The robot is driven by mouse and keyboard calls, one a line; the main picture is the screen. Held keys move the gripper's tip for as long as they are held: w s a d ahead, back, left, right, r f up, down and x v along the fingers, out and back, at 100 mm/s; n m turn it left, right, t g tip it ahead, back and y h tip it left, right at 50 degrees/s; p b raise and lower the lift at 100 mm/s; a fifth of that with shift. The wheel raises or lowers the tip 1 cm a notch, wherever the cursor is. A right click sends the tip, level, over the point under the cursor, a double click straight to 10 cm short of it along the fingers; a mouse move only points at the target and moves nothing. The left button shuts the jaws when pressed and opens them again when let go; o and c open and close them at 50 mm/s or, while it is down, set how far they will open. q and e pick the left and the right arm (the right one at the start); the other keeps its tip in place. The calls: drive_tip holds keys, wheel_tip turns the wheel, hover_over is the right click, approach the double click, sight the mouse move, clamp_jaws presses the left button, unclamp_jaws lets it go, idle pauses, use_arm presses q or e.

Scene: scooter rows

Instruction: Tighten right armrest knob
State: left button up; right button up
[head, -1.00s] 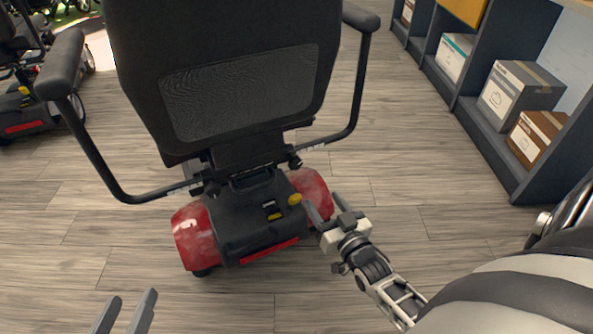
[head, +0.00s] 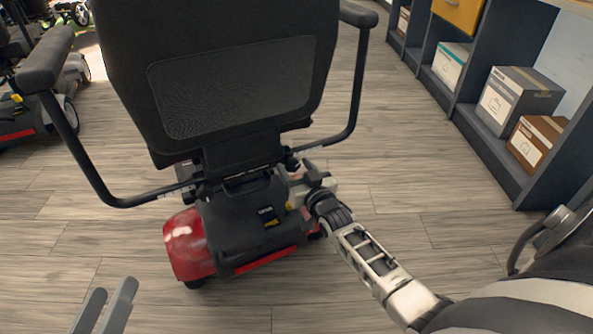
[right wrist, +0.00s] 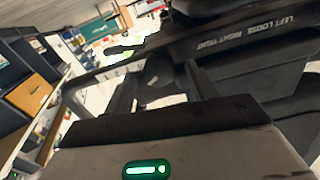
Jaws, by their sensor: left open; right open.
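The scooter seat (head: 235,90) faces away from me, with a black armrest frame on each side. The right armrest (head: 357,80) runs down to a bar under the seat; its dark knob (head: 292,163) sits by the bar's inner end. In the right wrist view the round dark knob (right wrist: 158,72) shows between the fingers of my open right gripper (right wrist: 160,85); I cannot tell whether they touch it. The bar (right wrist: 245,45) beside it reads "LEFT LOOSE RIGHT TIGHT". My right gripper (head: 303,172) partly hides the right rear. My left gripper (head: 105,303) is open, empty, low at left.
The scooter's red and black rear body (head: 190,243) stands below the seat. A shelf (head: 470,130) with grey (head: 515,97) and brown (head: 538,140) boxes is on the right. Another scooter (head: 20,115) stands at far left. The wooden floor between is clear.

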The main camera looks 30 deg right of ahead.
drive_tip(key=c, duration=1)
